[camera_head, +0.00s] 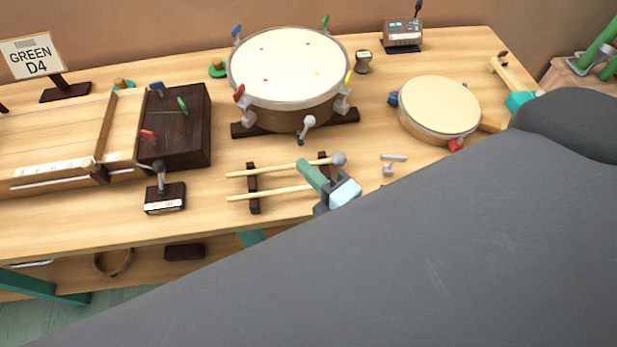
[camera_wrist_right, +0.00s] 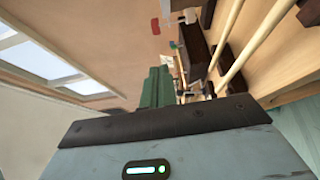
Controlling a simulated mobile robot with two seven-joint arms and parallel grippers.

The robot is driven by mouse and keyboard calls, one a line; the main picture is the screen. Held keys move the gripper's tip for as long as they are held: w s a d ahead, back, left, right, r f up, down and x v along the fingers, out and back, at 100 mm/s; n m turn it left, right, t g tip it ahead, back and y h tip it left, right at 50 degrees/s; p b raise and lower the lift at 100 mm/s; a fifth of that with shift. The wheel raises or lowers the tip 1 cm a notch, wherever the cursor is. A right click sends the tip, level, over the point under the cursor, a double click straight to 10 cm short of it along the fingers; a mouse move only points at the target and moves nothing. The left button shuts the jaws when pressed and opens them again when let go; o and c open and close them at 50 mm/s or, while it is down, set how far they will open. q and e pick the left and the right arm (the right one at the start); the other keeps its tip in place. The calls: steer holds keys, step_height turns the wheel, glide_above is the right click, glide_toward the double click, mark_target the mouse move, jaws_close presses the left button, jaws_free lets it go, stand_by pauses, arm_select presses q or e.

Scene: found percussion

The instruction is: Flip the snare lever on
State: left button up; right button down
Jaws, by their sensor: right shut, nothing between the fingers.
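The large snare drum (camera_head: 287,72) with a pale head stands at the back middle of the table, on a dark cradle. At its front a small lever (camera_head: 308,123) with a pale round knob sticks up; its dark foot is low on the drum's front. My right gripper (camera_head: 304,168) is shut and empty, its green fingers over the mallet rest in front of the drum, apart from the lever. The green fingers also show in the right wrist view (camera_wrist_right: 156,88). My left gripper is not in view.
Two mallets (camera_head: 268,192) lie on dark supports beneath my right gripper. A dark block (camera_head: 180,125) and a small lever box (camera_head: 165,198) stand to the left. A smaller drum (camera_head: 440,105) and a metal T-shaped piece (camera_head: 393,160) are to the right. My arm covers the lower right.

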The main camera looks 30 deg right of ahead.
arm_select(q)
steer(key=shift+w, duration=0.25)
arm_select(e)
steer(key=shift+s+a+r, duration=0.1)
steer(key=shift+s+a, duration=0.1)
steer(key=shift+s, duration=0.3)
steer(key=shift+s+a+r, duration=0.1)
steer(key=shift+s+a, duration=0.05)
steer(key=shift+s, duration=0.3)
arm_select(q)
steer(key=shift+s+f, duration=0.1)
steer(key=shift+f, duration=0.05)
arm_select(e)
steer(key=shift+f, duration=0.1)
